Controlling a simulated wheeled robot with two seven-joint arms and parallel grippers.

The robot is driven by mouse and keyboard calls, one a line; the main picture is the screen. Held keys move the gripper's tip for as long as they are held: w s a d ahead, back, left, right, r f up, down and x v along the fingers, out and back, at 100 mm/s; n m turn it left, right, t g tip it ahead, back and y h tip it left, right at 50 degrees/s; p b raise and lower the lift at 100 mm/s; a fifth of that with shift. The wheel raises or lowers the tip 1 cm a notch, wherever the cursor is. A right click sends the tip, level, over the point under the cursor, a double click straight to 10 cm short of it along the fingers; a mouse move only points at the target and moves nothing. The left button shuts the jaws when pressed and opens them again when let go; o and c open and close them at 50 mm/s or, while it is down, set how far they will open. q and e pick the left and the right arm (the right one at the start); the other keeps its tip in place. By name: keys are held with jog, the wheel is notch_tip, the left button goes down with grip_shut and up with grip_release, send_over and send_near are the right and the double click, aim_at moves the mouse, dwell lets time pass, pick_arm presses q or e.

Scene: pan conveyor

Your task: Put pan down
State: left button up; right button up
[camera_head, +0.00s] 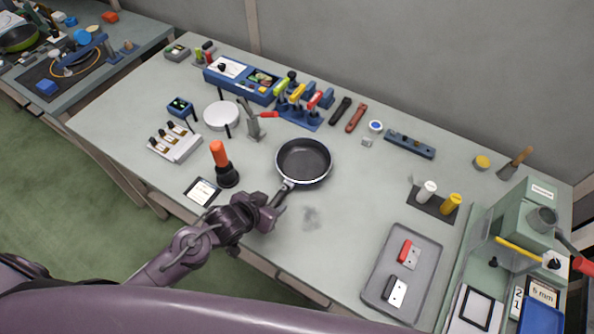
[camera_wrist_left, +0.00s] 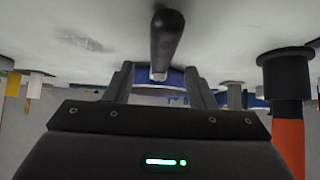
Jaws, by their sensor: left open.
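In the head view a dark frying pan (camera_head: 304,161) with a light rim rests on the grey workbench, its black handle (camera_head: 279,196) pointing toward the front. My left gripper (camera_head: 273,206) is at the end of the handle and open. In the left wrist view, upside down, the handle (camera_wrist_left: 167,40) runs between and beyond the two fingers (camera_wrist_left: 160,83) of my left gripper, which stand apart. I cannot tell whether a finger touches the handle. My right gripper is not in view.
An orange-handled tool on a black base (camera_head: 222,165) stands close left of my left gripper. A grey tray (camera_head: 378,284) with small parts lies at the right front. A green machine (camera_head: 517,214) stands at the far right. The bench around the dark smudge (camera_head: 311,217) is clear.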

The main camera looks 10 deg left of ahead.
aim_at(277, 199)
pick_arm(q)
jog(key=x, duration=0.3)
jog(key=shift+w, duration=0.3)
jog(key=shift+w+d+f, duration=0.1)
jog(key=shift+f, duration=0.1)
jog(key=shift+c, duration=0.4)
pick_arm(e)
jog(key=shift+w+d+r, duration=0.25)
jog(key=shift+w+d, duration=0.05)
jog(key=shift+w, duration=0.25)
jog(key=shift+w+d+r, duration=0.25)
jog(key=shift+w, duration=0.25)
pick_arm(q)
grip_shut()
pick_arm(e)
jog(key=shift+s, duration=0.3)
pick_arm(q)
jog(key=shift+r, duration=0.1)
